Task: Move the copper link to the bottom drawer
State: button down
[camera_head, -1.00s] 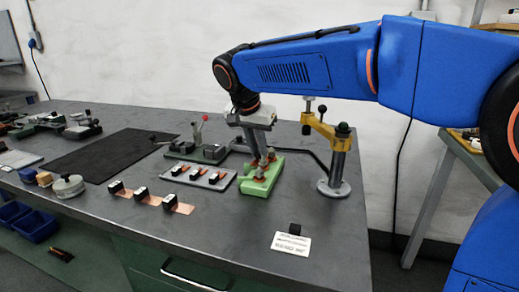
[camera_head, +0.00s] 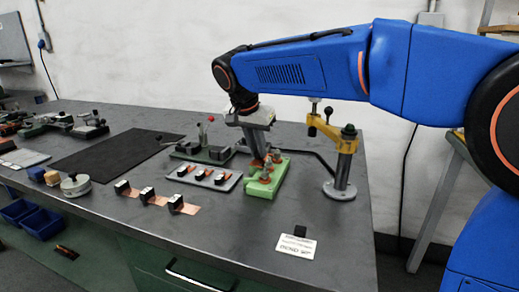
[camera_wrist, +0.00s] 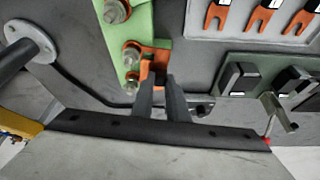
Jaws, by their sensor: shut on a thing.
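My gripper (camera_head: 262,160) reaches down at the green block (camera_head: 262,188) on the bench. In the wrist view its fingers (camera_wrist: 162,85) are shut on a copper link (camera_wrist: 154,66), an orange-brown piece at the fingertips. The link lies beside the green block (camera_wrist: 143,22), which carries several bolts with copper pieces under them. I cannot tell whether the link still touches the block.
A yellow-topped post stand (camera_head: 342,165) is close on the right of the green block. A grey plate (camera_head: 208,177) with several copper forks lies to its left, and a lever fixture (camera_head: 205,150) stands behind. A sign card (camera_head: 296,246) lies near the front.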

aim_at(257, 152)
jog(key=shift+a+r, duration=0.1)
jog(key=shift+r, duration=0.05)
dwell(0.3)
jog(key=shift+r, duration=3.4)
